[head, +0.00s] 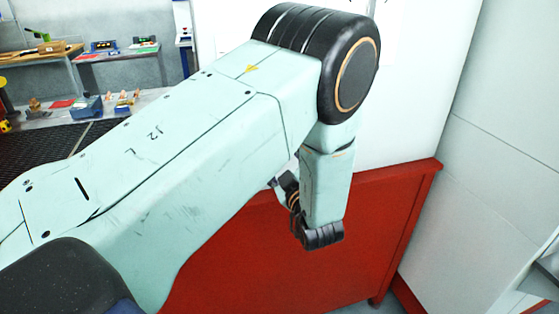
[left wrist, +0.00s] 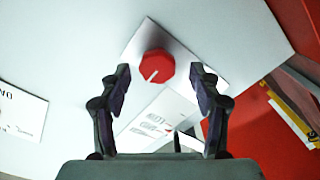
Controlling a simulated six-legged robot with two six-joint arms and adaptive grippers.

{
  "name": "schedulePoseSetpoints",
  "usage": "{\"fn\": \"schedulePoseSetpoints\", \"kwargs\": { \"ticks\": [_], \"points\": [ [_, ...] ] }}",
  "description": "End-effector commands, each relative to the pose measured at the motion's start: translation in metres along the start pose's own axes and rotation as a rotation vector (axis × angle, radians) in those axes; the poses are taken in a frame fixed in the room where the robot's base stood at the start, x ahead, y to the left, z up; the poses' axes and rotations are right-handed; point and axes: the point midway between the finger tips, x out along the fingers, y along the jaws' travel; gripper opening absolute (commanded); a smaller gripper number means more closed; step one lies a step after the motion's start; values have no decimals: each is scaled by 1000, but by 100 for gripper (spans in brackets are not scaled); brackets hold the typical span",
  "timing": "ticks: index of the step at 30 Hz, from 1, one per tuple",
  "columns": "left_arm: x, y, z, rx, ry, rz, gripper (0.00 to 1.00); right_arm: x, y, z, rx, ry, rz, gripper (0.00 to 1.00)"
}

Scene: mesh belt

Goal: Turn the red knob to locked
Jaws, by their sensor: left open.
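The red knob (left wrist: 156,65) is in the left wrist view, mounted on a pale plate (left wrist: 205,62) on a white panel. A short white mark on the knob points down and slightly left. My left gripper (left wrist: 160,76) is open, its two dark fingers apart to the left and right of the knob in the picture. I cannot tell how far the fingertips are from the knob, but they do not grip it. A white label with printed text (left wrist: 160,122) lies below the knob. In the head view my left arm hides the knob and most of the gripper.
A red cabinet (head: 395,215) stands below the white panel (head: 420,80). Another printed card (left wrist: 20,112) is at the left in the wrist view. Yellow and dark items (left wrist: 292,115) are at the right. Workbenches with small objects (head: 120,55) stand far left.

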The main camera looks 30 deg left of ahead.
Motion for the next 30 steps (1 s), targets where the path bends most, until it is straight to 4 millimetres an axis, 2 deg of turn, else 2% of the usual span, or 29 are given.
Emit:
{"fn": "schedulePoseSetpoints", "kwargs": {
  "ticks": [3,7,18,30],
  "points": [
    [16,-1,1,-3,1,-2,63,7,0,0,0,0,0,34],
    [27,0,1,-1,0,0,63,10,0,0,0,0,0,34],
    [31,2,1,2,-2,4,63,10,0,0,0,0,0,34],
    [31,2,1,1,-3,4,29,10,0,0,0,0,0,34]
  ]
}}
